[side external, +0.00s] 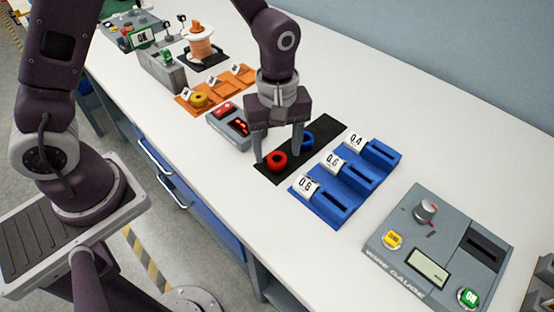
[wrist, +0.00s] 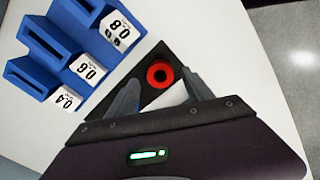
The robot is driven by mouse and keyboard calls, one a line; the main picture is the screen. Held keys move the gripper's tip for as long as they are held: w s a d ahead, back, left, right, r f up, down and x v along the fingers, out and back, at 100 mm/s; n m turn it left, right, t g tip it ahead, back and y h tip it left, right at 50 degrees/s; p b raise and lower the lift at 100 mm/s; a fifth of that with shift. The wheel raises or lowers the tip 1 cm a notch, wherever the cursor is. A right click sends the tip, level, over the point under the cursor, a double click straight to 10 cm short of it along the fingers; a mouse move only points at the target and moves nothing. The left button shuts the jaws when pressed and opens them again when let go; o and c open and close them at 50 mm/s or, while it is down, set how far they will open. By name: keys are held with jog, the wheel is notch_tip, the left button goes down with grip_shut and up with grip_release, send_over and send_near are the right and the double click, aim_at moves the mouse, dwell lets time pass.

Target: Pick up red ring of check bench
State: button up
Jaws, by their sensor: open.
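The red ring (side external: 277,161) lies on a black mat (side external: 328,127) on the white bench, near the mat's front end. It also shows in the wrist view (wrist: 159,75), flat with a dark centre, beyond and between my fingertips. My gripper (side external: 278,157) is open and points down over the mat, with the red ring close to its fingertips. In the wrist view the two fingers (wrist: 173,88) stand apart with nothing between them touching. A blue ring (side external: 306,138) lies on the same mat, behind the red one and beside my right finger.
Blue slotted holders (side external: 345,182) marked 0.4, 0.6 and 0.8 stand right of the mat. A grey wire gauge box (side external: 437,250) is further right. A small grey device with red display (side external: 229,126) and orange trays with a yellow ring (side external: 199,100) are left.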

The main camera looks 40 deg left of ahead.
notch_tip(320, 180, down, 2)
grip_shut()
dwell(0.3)
jog(key=shift+r, duration=0.15)
notch_tip(320, 180, up, 10)
dwell(0.3)
jog(key=shift+r, duration=2.4)
